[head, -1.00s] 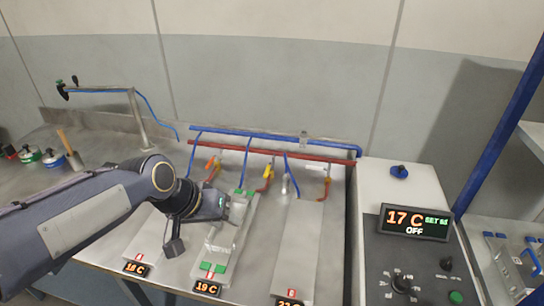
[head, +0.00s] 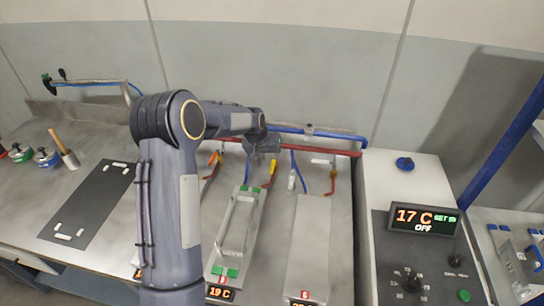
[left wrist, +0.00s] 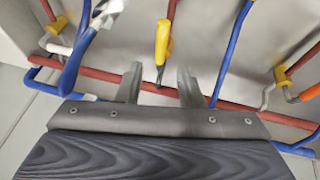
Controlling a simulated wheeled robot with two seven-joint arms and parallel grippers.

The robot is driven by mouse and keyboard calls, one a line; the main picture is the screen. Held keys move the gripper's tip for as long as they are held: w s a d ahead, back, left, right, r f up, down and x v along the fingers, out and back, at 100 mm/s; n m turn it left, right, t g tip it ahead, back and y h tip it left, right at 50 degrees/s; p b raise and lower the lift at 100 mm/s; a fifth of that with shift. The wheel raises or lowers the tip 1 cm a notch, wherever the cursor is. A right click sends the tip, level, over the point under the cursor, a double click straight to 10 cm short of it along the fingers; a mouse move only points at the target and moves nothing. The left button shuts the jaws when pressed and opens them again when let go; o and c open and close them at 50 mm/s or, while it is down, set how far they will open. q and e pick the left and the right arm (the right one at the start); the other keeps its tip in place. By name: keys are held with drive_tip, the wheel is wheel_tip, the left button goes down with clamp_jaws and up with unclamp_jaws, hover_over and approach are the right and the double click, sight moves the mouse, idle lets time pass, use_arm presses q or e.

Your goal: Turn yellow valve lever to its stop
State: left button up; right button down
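The yellow valve lever (left wrist: 163,42) shows in the left wrist view, upright in the picture, just beyond the gap between my left fingertips. In the head view the yellow lever (head: 273,168) sits below the red pipe, behind the middle plate, close to my left gripper (head: 264,152). In the left wrist view my left gripper (left wrist: 159,84) has its two fingers apart with nothing held between them. The lever's lower end comes near the gap; I cannot tell whether a finger touches it. My right gripper is not in view.
A red pipe (head: 336,152) and a blue pipe (head: 345,137) run along the back. Blue hoses (left wrist: 234,50) hang close beside the fingers. An orange-handled valve (left wrist: 309,92) is at right. The middle plate (head: 240,222) has a handle and green pads.

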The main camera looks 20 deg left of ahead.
sight(273, 162)
use_arm(q)
drive_tip(key=shift+p+x, duration=0.4)
drive_tip(key=shift+x, duration=1.4)
drive_tip(key=shift+f, duration=0.1)
clamp_jaws()
